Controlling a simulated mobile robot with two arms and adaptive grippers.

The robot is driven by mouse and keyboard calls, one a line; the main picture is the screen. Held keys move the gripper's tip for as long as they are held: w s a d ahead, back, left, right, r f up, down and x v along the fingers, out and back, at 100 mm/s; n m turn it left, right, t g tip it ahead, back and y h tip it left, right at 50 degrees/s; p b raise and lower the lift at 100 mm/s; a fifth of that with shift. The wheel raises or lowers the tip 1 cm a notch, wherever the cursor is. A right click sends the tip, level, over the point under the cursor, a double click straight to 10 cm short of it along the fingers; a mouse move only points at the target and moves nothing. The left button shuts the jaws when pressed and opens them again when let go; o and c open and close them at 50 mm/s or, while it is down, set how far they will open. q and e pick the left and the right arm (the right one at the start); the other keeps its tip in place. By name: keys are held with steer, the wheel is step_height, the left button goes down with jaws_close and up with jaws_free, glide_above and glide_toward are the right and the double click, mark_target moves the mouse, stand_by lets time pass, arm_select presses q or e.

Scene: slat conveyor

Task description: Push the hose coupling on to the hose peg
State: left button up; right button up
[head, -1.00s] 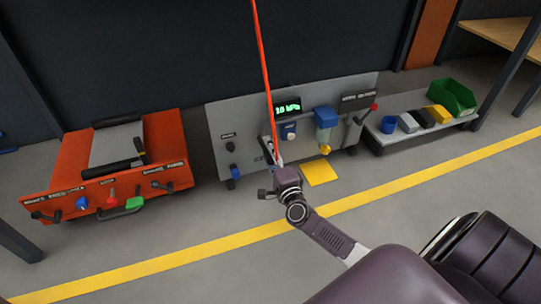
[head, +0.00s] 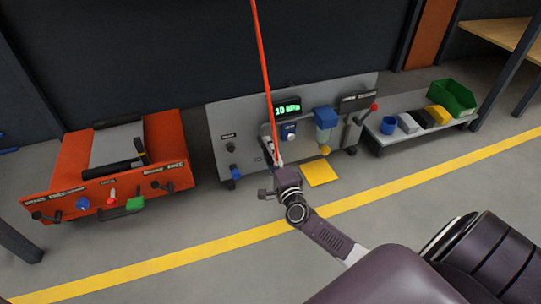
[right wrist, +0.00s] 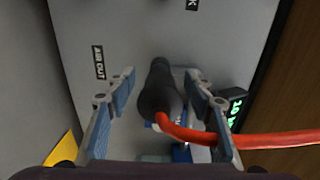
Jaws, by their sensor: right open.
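The hose coupling (right wrist: 157,92) is a dark cylinder in the right wrist view, between the fingers of my right gripper (right wrist: 161,98). The gripper is open, with a gap between each finger and the coupling. The red hose (right wrist: 195,135) leaves the coupling's near end and runs right; in the head view the hose (head: 264,70) rises from the panel. The coupling's far end points at the grey panel. I cannot make out the hose peg apart from it, nor how far on it sits. In the head view my right gripper (head: 272,160) is at the panel front. My left gripper is not in view.
The grey panel (head: 222,140) carries a green display (head: 288,107), a blue-topped filter bowl (head: 325,120) and several knobs. An orange cart (head: 165,135) stands left. A low shelf (head: 385,145) with small bins stands right. The floor in front is clear, with a yellow square (head: 320,173).

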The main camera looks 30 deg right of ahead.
mark_target(270, 161)
stand_by(0.3)
jaws_close()
steer(key=shift+s, duration=0.1)
steer(key=p+v, duration=0.2)
steer(key=v, duration=0.3)
steer(key=shift+s+a, duration=0.2)
steer(key=shift+s, duration=0.15)
stand_by(1.0)
